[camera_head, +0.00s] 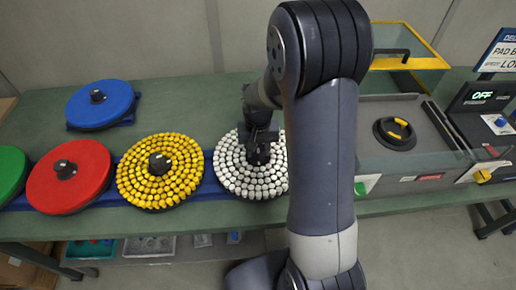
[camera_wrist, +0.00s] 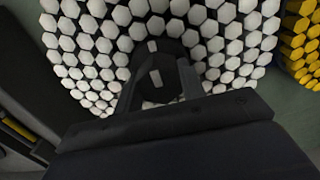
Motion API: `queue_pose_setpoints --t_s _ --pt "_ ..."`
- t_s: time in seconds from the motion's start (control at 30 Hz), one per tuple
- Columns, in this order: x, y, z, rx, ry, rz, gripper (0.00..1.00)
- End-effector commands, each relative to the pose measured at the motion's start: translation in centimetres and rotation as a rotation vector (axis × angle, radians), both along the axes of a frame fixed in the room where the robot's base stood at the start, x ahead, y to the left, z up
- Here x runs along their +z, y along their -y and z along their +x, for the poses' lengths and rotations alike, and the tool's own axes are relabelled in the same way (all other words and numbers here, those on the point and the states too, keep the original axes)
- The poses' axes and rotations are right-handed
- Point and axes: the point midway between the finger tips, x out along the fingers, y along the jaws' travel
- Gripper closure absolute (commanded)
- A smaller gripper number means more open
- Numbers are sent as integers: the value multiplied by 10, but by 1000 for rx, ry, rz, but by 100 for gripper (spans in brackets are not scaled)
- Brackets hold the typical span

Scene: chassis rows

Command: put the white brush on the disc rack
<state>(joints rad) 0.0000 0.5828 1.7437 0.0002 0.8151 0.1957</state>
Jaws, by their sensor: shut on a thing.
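The white brush (camera_head: 232,170) is a round disc covered in white bristle tufts. It sits at the right end of the blue disc rack (camera_head: 209,180) on the green bench. In the wrist view its white tufts (camera_wrist: 95,60) fill the upper middle. My gripper (camera_head: 258,148) reaches down to the brush's centre from above and is shut on its black hub (camera_wrist: 160,75). The arm hides the brush's right edge in the head view. Whether the brush rests on the rack or hangs just above it cannot be told.
On the rack to the left are a yellow brush (camera_head: 150,188), a red disc (camera_head: 70,176) and a green disc (camera_head: 10,172). A blue disc (camera_head: 100,103) lies behind. At right stands a grey machine (camera_head: 405,160) with a raised yellow-framed cover (camera_head: 405,50) and a display reading OFF.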

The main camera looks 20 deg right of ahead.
Motion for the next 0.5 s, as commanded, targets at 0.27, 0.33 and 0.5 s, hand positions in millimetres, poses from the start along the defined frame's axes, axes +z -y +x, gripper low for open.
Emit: queue_pose_setpoints --t_s 0.27,0.33,0.5 --pt "-4 0 1 0 3 0 100" --pt "-6 0 1 0 3 0 100" --pt "-10 0 1 0 3 0 100"
